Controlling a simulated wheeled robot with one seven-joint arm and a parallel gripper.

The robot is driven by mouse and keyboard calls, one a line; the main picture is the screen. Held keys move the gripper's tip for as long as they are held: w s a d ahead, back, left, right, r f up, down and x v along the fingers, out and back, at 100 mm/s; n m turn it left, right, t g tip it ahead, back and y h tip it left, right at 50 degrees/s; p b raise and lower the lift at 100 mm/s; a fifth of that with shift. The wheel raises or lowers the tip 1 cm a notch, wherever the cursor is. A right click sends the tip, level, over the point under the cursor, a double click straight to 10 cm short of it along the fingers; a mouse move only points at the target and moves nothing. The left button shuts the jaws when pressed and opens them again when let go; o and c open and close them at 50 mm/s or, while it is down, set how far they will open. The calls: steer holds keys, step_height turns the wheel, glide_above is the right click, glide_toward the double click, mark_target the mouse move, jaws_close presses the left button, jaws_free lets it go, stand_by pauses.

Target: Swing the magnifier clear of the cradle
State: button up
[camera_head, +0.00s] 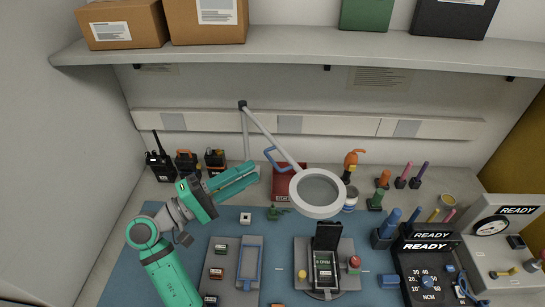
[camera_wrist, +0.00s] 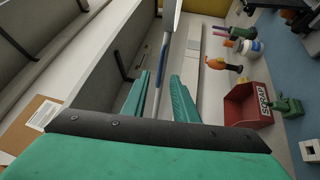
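The magnifier (camera_head: 318,210) is a pale ring lens on a jointed grey arm (camera_head: 272,135) with a blue loop handle (camera_head: 271,151). In the head view its ring overlaps the upper part of the cradle (camera_head: 342,250), a grey stand holding a dark radio with a lit screen (camera_head: 324,265). My green gripper (camera_head: 252,172) is left of the handle, fingers pointing toward it. In the wrist view my gripper (camera_wrist: 160,75) is open, and a thin blue and grey bar shows in line with the gap between the fingers. I cannot tell whether it is between or beyond them.
A red SCRAP bin (camera_head: 282,187) stands behind the magnifier and shows in the wrist view (camera_wrist: 250,107). An orange-topped tool (camera_head: 351,160) and a white jar (camera_head: 350,200) stand right of the ring. Radios (camera_head: 160,165) stand at the back left. A shelf (camera_head: 300,48) runs above.

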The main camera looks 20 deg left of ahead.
mark_target(272, 159)
steer(key=x, duration=0.7)
steer(key=shift+w+d+r, duration=0.1)
steer(key=shift+w+d, duration=0.15)
steer(key=shift+d, duration=0.05)
steer(key=shift+r, duration=0.1)
jaws_close()
